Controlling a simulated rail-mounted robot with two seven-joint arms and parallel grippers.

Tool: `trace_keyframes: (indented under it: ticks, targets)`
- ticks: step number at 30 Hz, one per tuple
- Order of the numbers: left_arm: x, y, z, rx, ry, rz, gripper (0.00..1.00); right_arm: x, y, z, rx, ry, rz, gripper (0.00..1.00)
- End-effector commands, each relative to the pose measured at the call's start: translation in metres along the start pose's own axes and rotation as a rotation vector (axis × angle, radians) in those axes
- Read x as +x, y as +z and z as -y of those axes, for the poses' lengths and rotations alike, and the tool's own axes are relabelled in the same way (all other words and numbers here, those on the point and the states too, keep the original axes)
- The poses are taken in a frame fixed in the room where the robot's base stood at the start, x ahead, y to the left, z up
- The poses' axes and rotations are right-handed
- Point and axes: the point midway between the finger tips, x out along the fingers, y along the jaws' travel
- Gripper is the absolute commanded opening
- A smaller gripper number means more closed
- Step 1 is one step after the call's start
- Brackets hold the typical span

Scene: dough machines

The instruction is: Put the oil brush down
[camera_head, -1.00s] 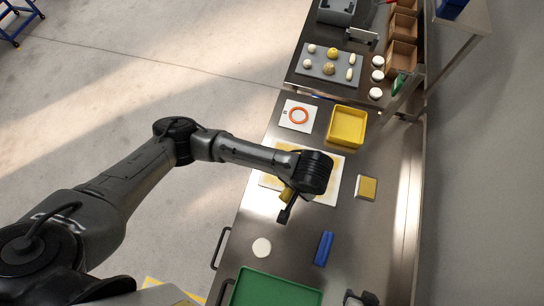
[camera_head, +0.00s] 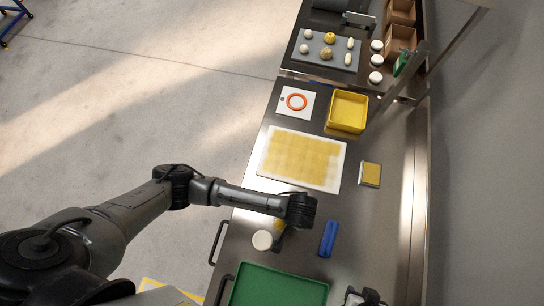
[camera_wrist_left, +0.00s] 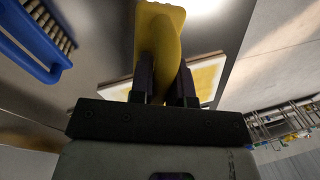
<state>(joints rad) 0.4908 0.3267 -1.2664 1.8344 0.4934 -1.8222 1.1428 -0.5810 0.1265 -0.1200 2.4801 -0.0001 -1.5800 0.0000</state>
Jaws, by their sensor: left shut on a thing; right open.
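My left gripper (camera_head: 280,232) is shut on the yellow handle of the oil brush (camera_head: 279,225), low over the steel table just right of a round white piece (camera_head: 262,240). In the left wrist view the yellow handle (camera_wrist_left: 160,45) stands between the two dark fingers (camera_wrist_left: 163,85); the brush's bristles are not visible. Whether the brush touches the table or the white piece I cannot tell. My right gripper (camera_head: 365,298) shows at the bottom edge of the head view, open and apart from the brush.
A blue brush (camera_head: 328,239) lies right of the left gripper; it also shows in the wrist view (camera_wrist_left: 42,38). A green tray (camera_head: 275,288) is at the front. Behind are a white board with a yellow sheet (camera_head: 303,158), a yellow-topped block (camera_head: 369,174) and a yellow bin (camera_head: 348,110).

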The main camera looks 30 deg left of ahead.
Motion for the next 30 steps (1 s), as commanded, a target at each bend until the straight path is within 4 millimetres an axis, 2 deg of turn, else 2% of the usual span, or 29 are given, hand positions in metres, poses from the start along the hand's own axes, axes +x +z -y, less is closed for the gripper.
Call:
trace_keyframes:
  ticks: [1, 6, 12, 17, 24, 30]
  targets:
    - [0.008, 0.0, 0.011, -0.001, -0.005, 0.001, 0.0, -0.001, -0.001, 0.0, 0.001, -0.001, 0.0, 0.43]
    - [0.029, 0.001, 0.036, 0.0, -0.003, 0.0, 0.0, -0.003, -0.001, 0.001, 0.004, -0.003, -0.001, 0.43]
    - [0.042, 0.002, 0.049, 0.001, 0.0, 0.0, 0.0, -0.003, -0.002, 0.002, 0.008, -0.006, -0.002, 0.43]
    - [0.049, 0.001, 0.051, 0.001, 0.0, 0.0, 0.0, -0.003, -0.002, 0.003, 0.01, -0.008, -0.002, 0.43]
    - [0.078, 0.001, 0.046, 0.002, -0.001, -0.001, 0.0, -0.002, -0.001, 0.003, 0.009, -0.007, -0.002, 0.43]
    - [0.084, 0.001, 0.045, 0.002, 0.0, -0.002, 0.0, -0.002, -0.001, 0.002, 0.007, -0.005, -0.001, 0.43]
